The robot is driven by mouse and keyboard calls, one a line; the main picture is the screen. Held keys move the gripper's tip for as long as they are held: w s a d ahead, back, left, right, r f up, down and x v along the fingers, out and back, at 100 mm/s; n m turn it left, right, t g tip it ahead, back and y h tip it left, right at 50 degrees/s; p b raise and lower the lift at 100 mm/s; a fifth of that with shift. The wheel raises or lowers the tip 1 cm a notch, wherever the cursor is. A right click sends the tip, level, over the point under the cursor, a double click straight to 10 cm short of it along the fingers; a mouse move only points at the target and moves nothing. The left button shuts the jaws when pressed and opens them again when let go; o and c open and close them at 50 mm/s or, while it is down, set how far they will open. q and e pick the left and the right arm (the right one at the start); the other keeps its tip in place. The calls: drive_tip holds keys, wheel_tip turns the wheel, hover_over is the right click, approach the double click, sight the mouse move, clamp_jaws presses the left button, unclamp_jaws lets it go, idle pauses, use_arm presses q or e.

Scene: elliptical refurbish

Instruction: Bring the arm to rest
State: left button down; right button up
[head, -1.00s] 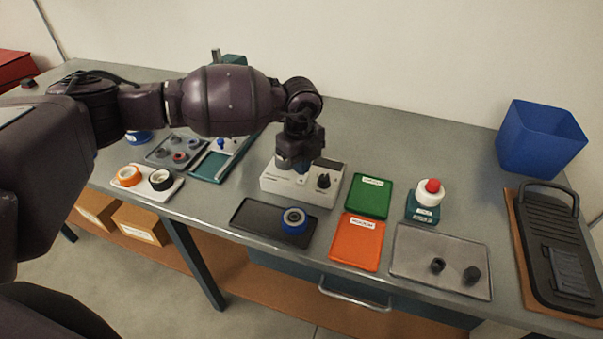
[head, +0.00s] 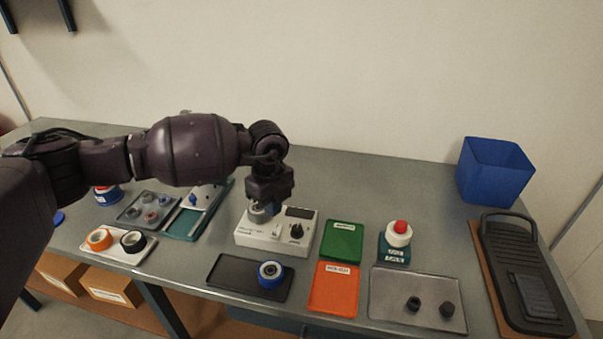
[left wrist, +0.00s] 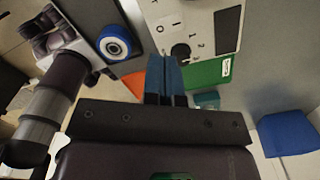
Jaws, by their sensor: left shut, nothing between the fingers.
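My left arm comes in from the left in the head view and reaches over the bench (head: 330,180). My left gripper (head: 262,206) points down at the left part of a white control box (head: 256,237) with a dark knob and a dark display. Its fingertips are partly hidden there, and I cannot tell whether they touch the box. In the left wrist view the blue fingers (left wrist: 164,75) are together with nothing between them, beside the box (left wrist: 200,30). My right gripper is not in view.
A black tray (head: 225,272) with a blue-rimmed wheel (head: 270,273) lies in front of the box. Green (head: 342,242) and orange (head: 334,289) trays, a red button on a stand (head: 397,240), and a grey tray (head: 390,290) lie right. A blue bin (head: 495,172) stands at back right.

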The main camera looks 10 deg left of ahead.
use_arm(q)
drive_tip(key=s+d+m+g+h, duration=0.1)
drive_tip(key=s+d+h, duration=0.4)
drive_tip(key=d, duration=0.3)
drive_tip(key=s+d+m+g+h, duration=0.1)
drive_tip(key=s+d+m+h, duration=0.1)
drive_tip(key=s+d+h, duration=0.45)
drive_tip(key=d+r+n+t+h, duration=0.5)
drive_tip(key=r+t+h, duration=0.3)
drive_tip(key=r, duration=0.1)
drive_tip(key=w+a+n+t+y, duration=0.3)
drive_tip(key=a+n+t+y, duration=0.65)
drive_tip(key=n+t, duration=0.3)
drive_tip(key=s+a+f+n+g+y, duration=0.2)
drive_tip(key=a+f+n+y, duration=0.4)
drive_tip(key=a+n+y, duration=0.3)
drive_tip(key=s+a+f+g+y, duration=0.1)
drive_tip(key=s+a+f+g, duration=0.35)
drive_tip(key=s, duration=0.35)
drive_tip(key=s+a+f+g, duration=0.3)
drive_tip(key=s+f+g, duration=0.15)
drive_tip(key=s, duration=0.35)
drive_tip(key=s+a+f+g+y, duration=0.1)
drive_tip(key=s+a+f+g, duration=0.35)
drive_tip(key=s, duration=0.25)
drive_tip(key=w+f+t, duration=0.7)
drive_tip(key=f+t, duration=0.1)
drive_tip(key=f, duration=0.2)
drive_tip(key=shift+d+t+h, duration=0.2)
drive_tip(key=shift+t+h, duration=0.2)
